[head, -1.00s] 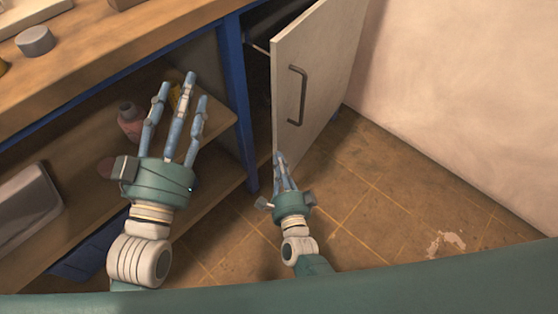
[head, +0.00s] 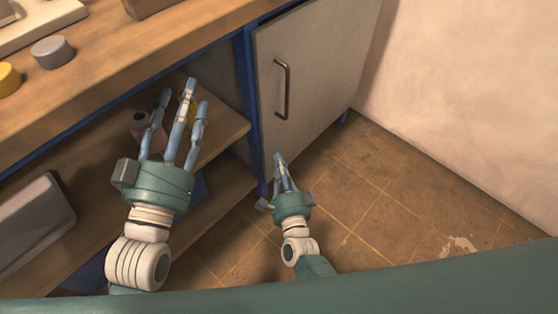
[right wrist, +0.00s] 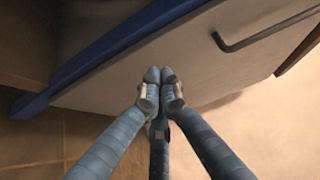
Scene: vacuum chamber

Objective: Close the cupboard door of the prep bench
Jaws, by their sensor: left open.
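The cupboard door (head: 325,65) of the prep bench (head: 215,22) is a pale panel with a dark bar handle (head: 287,90). In the head view its left edge lies against the blue post (head: 250,95), flush or nearly so. In the right wrist view the door (right wrist: 185,65) runs along the blue frame (right wrist: 100,45). My right gripper (head: 279,157) is shut and empty, its fingertips together at the door's lower left part; I cannot tell if they touch it. My left gripper (head: 184,95) is open and empty in front of the open shelves.
A reddish bottle (head: 141,124) stands on the upper shelf (head: 222,132) behind my left fingers. A grey box (head: 35,222) is at the left. A grey knob (head: 52,51) and yellow knob (head: 8,78) sit on the bench top. A wall (head: 470,100) bounds the right; the tiled floor is clear.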

